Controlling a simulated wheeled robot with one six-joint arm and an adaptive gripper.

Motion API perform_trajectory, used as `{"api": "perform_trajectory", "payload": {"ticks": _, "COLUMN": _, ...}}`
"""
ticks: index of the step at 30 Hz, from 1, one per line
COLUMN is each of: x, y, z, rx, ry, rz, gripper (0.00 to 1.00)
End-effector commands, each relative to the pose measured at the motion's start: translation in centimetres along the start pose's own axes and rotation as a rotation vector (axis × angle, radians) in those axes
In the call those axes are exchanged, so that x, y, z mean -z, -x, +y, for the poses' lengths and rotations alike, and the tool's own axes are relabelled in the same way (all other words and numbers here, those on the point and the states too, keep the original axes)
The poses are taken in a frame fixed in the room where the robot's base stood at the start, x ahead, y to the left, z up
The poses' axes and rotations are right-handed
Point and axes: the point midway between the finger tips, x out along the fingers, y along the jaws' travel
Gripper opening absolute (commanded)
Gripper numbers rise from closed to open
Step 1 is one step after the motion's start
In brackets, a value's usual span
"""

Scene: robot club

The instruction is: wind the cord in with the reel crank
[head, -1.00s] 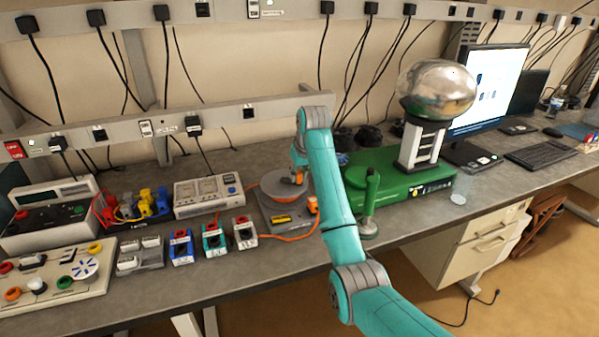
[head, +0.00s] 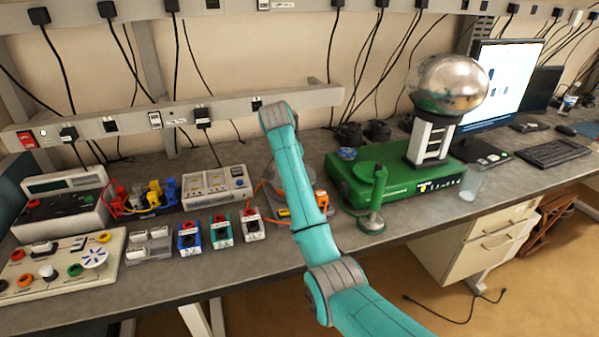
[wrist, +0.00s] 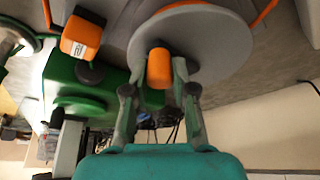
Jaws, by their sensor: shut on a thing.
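The cord reel is a grey disc (wrist: 215,42) on a grey base. In the head view my arm hides most of it, and a bit of its base with a yellow label (head: 284,212) shows. The crank's orange knob (wrist: 159,68) stands on the disc in the wrist view. My gripper (wrist: 159,88) has a finger on each side of this knob and is shut on it. The orange cord (wrist: 266,12) shows at the disc's far edge, and part of it (head: 260,190) shows left of my arm. The gripper is hidden in the head view.
An orange block (head: 321,199) sits beside the reel. A green case (head: 345,180) with a silver globe (head: 448,85) and a green stand (head: 372,200) are close on the right. Small colored terminal boxes (head: 221,230) and a meter (head: 217,188) stand to the left.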

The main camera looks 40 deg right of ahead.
Motion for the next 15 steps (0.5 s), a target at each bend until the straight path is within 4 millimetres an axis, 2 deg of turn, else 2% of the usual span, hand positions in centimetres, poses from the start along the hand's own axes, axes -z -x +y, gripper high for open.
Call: {"api": "perform_trajectory", "payload": {"ticks": 15, "x": -1.1, "y": 0.6, "z": -2.2, "rx": -0.188, "ry": -0.449, "rz": -0.001, "gripper": 0.0}}
